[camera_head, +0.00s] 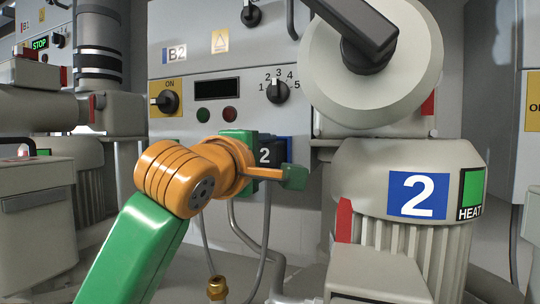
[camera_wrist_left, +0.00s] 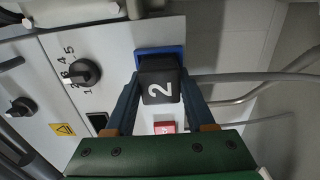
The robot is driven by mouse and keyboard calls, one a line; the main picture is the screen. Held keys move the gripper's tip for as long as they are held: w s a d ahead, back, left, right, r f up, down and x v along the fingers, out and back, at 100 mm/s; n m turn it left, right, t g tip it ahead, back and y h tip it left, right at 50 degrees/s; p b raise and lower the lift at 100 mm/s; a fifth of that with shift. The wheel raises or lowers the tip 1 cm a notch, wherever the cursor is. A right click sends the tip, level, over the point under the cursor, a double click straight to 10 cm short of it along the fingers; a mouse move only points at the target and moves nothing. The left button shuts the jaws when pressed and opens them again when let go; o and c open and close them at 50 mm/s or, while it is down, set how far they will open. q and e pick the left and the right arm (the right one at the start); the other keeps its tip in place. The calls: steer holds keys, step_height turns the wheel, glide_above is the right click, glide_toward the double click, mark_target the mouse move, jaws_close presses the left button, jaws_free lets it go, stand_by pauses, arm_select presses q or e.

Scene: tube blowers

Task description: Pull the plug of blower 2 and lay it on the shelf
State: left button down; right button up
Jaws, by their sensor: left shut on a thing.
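The black plug (camera_head: 267,152) with a white 2 is at the lower part of the grey B2 cabinet. It also shows in the left wrist view (camera_wrist_left: 160,88). A blue socket frame (camera_wrist_left: 158,52) is right behind it; I cannot tell whether the plug is fully seated. My left gripper (camera_wrist_left: 160,84) is shut on the plug, one finger on each side. In the head view the left gripper (camera_head: 272,170) partly hides the plug. Blower 2 (camera_head: 395,165), cream with a blue 2 label, stands to the right. I cannot make out the shelf. My right gripper is not in view.
The cabinet (camera_head: 215,75) carries a selector knob (camera_head: 278,91), a yellow-plated ON switch (camera_head: 165,101) and a dark display. A black lever (camera_head: 355,25) on a cream disc juts out at upper right. Grey cables (camera_wrist_left: 250,78) hang nearby. A brass fitting (camera_head: 217,288) is below.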

mark_target(265, 157)
arm_select(q)
steer(key=shift+f+b, duration=0.2)
steer(key=shift+b, duration=0.1)
steer(key=b+v, duration=0.1)
steer(key=v, duration=0.2)
steer(key=shift+r+b, duration=0.1)
steer(key=shift+b, duration=0.25)
steer(key=shift+b+v, duration=0.8)
steer(key=shift+b, duration=0.1)
steer(key=shift+b+v, duration=0.5)
steer(key=shift+v, duration=0.65)
steer(key=shift+r, duration=0.1)
steer(key=b+v, duration=0.6)
steer(key=v, duration=0.9)
steer(key=shift+s+b, duration=0.25)
steer(key=shift+b, duration=0.15)
